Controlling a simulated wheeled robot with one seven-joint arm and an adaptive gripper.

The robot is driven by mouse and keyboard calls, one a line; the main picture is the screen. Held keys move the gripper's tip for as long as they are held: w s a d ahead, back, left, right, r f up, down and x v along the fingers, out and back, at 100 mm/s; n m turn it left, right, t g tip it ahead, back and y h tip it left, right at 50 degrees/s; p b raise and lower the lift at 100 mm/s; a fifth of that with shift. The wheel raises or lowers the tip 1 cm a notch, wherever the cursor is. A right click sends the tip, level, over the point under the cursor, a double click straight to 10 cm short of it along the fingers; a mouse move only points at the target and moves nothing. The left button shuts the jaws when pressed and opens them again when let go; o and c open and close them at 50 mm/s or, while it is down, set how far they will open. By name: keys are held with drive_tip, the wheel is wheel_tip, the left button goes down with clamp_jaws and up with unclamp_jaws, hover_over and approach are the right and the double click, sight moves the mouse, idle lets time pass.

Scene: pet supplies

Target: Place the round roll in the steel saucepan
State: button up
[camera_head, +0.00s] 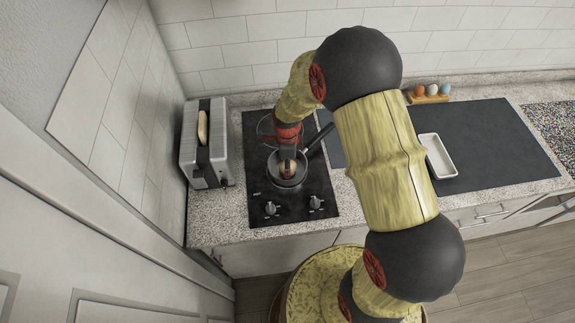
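The steel saucepan (289,184) stands on the black cooktop, with its dark handle pointing up and to the right. The round roll (287,169) is a small pale tan shape at the pan's opening, directly under my gripper (287,162). My gripper points down over the pan, with its fingers at the roll. The fingers are small and dark here, so I cannot tell whether they grip the roll or whether the roll rests on the pan's bottom.
A steel toaster (207,150) with a slice of bread stands left of the black cooktop (262,209). A white tray (438,157) lies on a dark mat (485,145) to the right. Several eggs (432,91) sit in a wooden holder near the back wall.

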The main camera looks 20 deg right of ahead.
drive_tip(key=o, duration=0.3)
drive_tip(key=shift+o, duration=0.2)
drive_tip(key=shift+r, duration=0.15)
wheel_tip(320, 180, up, 21)
drive_tip(key=s+n+t+p, duration=0.1)
drive_tip(key=s+n, duration=0.1)
drive_tip(key=n, duration=0.2)
drive_tip(key=s+r+n+t, duration=0.4)
drive_tip(key=s+r+n, duration=1.1)
drive_tip(key=s+n, duration=0.2)
drive_tip(key=shift+s+r+n+t, duration=0.3)
drive_tip(key=shift+s+r+n, duration=0.1)
drive_tip(key=shift+s, duration=0.8)
